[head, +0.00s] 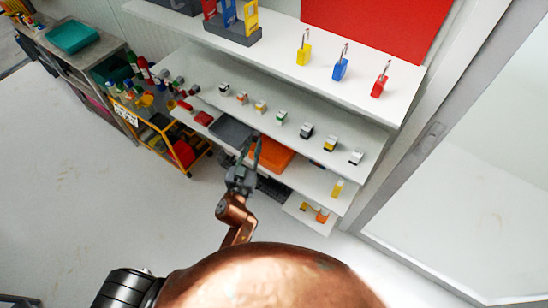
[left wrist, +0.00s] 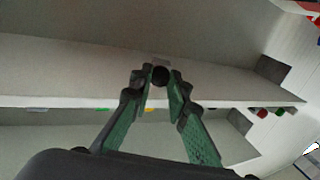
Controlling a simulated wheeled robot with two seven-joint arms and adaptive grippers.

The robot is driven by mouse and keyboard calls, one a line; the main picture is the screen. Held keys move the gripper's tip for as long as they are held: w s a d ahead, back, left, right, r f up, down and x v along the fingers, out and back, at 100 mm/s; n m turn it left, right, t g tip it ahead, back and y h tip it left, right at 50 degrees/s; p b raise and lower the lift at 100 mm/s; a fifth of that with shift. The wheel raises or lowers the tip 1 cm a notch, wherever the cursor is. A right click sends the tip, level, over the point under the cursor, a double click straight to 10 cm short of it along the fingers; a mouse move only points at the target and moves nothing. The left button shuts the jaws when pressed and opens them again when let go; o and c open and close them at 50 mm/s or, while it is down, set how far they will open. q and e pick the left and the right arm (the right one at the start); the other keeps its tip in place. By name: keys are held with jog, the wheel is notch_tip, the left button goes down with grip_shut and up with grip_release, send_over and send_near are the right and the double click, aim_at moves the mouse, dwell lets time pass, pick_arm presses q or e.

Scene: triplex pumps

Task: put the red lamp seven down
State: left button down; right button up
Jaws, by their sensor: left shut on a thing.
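My left gripper (head: 250,152) is in front of the shelf with the grey and orange trays. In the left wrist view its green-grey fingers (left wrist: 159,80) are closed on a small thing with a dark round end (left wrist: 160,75). I take this to be red lamp seven; no red shows on it, and the rest of it is hidden by the fingers. In the head view the held thing is too small to tell. A pale shelf (left wrist: 70,80) lies behind the fingertips in the wrist view. My right gripper is not in view.
The lower shelf bears a grey tray (head: 231,130) and an orange tray (head: 272,153). Small switches line the shelf above (head: 318,112); yellow, blue and red (head: 379,86) padlocks stand on top. A yellow cart (head: 186,160) with bottles stands left. The floor (head: 80,190) is clear.

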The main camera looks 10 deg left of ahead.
pick_arm(q)
jog(key=w+a+f+b, duration=0.1)
jog(key=w+b, duration=0.2)
jog(key=w, duration=0.6)
notch_tip(320, 180, down, 10)
jog(key=b, duration=0.4)
jog(key=shift+w+a+y+b, duration=0.2)
jog(key=shift+w+y+b, duration=0.1)
jog(key=shift+w, duration=0.1)
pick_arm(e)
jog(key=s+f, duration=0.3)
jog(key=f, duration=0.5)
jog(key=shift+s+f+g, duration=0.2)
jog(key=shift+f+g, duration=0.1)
pick_arm(q)
jog(key=shift+f+b, duration=0.5)
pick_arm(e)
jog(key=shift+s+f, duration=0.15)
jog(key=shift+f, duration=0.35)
pick_arm(q)
jog(key=shift+f, duration=0.1)
jog(key=c, duration=1.8)
grip_release()
jog(key=shift+c, duration=0.2)
